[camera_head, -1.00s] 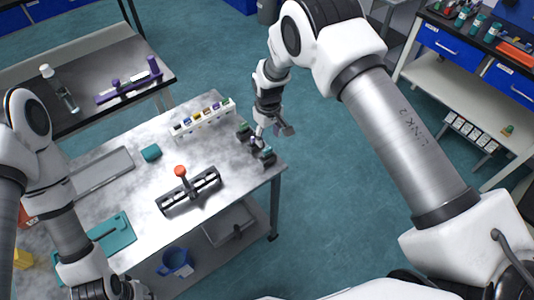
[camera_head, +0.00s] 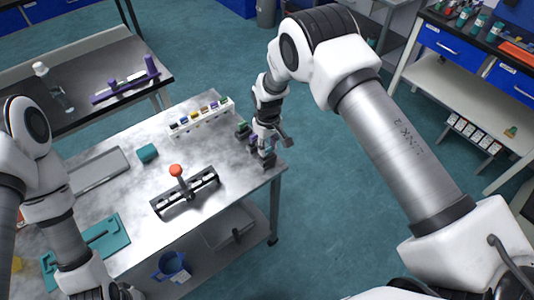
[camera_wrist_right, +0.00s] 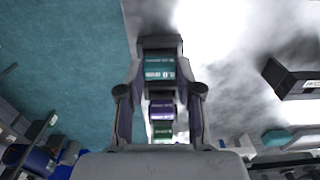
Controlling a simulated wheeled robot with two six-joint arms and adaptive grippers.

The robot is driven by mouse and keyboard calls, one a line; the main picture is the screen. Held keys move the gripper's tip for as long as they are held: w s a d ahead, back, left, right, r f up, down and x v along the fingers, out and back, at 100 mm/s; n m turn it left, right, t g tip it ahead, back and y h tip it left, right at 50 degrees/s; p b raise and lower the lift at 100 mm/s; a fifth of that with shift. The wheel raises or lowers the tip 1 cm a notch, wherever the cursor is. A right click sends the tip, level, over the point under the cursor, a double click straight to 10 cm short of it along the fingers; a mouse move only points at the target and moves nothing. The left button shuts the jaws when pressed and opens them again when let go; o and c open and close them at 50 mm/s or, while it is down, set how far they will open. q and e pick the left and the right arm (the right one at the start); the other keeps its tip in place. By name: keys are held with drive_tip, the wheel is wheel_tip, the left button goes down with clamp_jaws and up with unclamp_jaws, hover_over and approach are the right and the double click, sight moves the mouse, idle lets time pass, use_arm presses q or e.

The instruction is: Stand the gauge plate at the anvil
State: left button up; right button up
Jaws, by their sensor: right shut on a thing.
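My right gripper (camera_head: 264,154) is at the right corner of the steel table, pointing down. In the right wrist view its two fingers (camera_wrist_right: 160,82) stand either side of a dark block with a teal label (camera_wrist_right: 160,67) and are shut on it. A purple-labelled block (camera_wrist_right: 162,108) and a green-labelled block (camera_wrist_right: 162,131) stand in line with it. I cannot tell for sure which piece is the gauge plate or the anvil. The label text is too small to read. My left gripper is out of view.
The table's right edge drops to open floor.

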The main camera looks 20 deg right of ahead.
sight(268, 148)
drive_tip(key=shift+r+p, duration=2.2)
drive_tip(key=shift+r, duration=1.3)
